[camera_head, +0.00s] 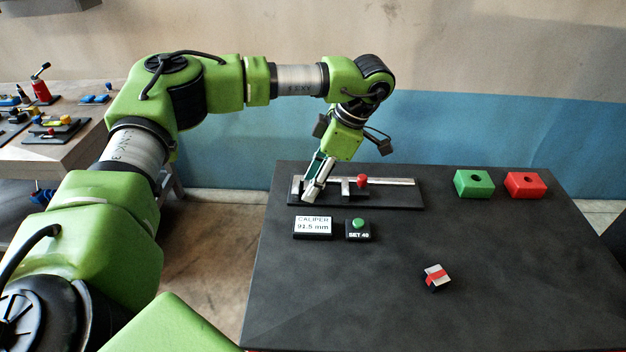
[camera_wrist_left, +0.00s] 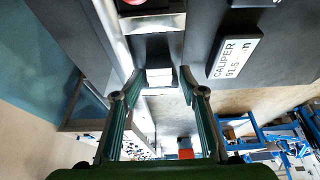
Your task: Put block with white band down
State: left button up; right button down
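My left gripper (camera_head: 316,186) is low at the left end of the caliper fixture (camera_head: 405,196), tilted. In the wrist view my left gripper's fingertips (camera_wrist_left: 160,78) stand apart on either side of a small pale face (camera_wrist_left: 160,74) with a dark part above it. I cannot tell whether this is the block with white band or part of the caliper, nor whether the fingers touch it. No white band shows clearly. A dark block with a red band (camera_head: 435,276) lies apart at the front of the table. My right gripper is out of view.
A display reading 91.5 mm (camera_head: 313,227) and a green button (camera_head: 358,224) stand before the caliper. A green block with a hole (camera_head: 474,184) and a red one (camera_head: 526,185) are at the back right.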

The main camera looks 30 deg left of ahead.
pick_arm(q)
jog(key=shift+r, duration=0.2)
jog(key=shift+w+d+r, duration=0.15)
jog(key=shift+w+r, duration=0.05)
jog(key=b+v, duration=0.2)
jog(key=v, duration=0.9)
jog(key=shift+r, duration=0.2)
jog(key=shift+s+f, duration=0.1)
